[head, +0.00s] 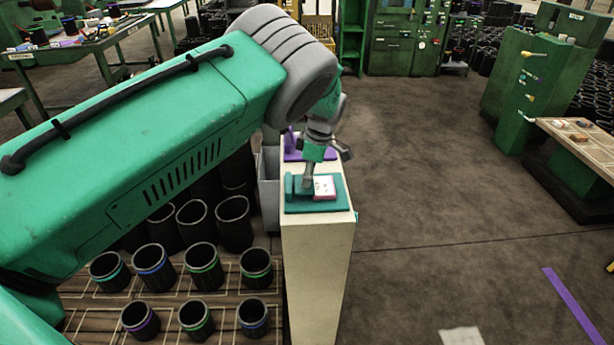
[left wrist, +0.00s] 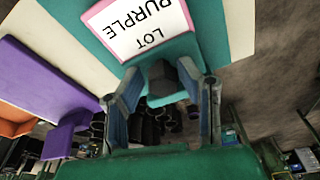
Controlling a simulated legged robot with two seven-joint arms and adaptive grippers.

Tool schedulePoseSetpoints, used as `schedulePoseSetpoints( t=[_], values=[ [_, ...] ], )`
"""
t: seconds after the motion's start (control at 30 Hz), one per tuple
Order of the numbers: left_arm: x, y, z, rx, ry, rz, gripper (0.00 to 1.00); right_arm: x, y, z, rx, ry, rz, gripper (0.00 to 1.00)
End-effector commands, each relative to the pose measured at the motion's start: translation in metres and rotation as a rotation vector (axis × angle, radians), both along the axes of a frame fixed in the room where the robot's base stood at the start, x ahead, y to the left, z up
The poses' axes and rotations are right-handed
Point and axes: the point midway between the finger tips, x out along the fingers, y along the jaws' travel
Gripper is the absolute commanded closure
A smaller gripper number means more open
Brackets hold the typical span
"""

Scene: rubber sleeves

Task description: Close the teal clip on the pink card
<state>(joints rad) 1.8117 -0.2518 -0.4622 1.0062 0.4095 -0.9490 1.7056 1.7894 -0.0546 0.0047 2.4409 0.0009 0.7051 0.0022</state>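The pink card (head: 324,187), white with a pink border, lies on the teal clip's flat base (head: 330,207) on top of a narrow pale stand. In the left wrist view the card (left wrist: 137,25) reads "LOT PURPLE". The teal clip's raised part (head: 291,186) stands at the card's left edge. My left gripper (head: 308,185) points down beside it. In the left wrist view its fingers (left wrist: 163,75) are spread, with a dark block between them, probably the clip's raised part. I cannot tell whether they touch it. My right gripper is not in view.
A purple clip (head: 292,152) sits behind on the same stand (head: 318,250); an orange one (left wrist: 15,118) shows beyond it in the left wrist view. Black sleeves with coloured bands (head: 202,265) stand on a rack at lower left. Open floor lies right of the stand.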

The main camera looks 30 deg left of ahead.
Motion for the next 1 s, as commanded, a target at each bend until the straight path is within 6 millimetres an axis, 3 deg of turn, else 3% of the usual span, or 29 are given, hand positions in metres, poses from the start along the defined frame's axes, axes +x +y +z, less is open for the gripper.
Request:
schedulePoseSetpoints(
  t=[0.43, 0.8, 1.0],
  values=[
    [-0.001, -0.001, 0.009, 0.002, 0.002, 0.000, 0.56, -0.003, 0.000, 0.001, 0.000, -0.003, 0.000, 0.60],
    [0.005, -0.015, 0.080, 0.002, 0.002, -0.001, 0.56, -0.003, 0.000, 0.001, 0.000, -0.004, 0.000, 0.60],
    [0.008, -0.021, 0.107, 0.001, 0.004, -0.001, 0.56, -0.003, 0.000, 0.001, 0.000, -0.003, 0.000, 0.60]
  ],
)
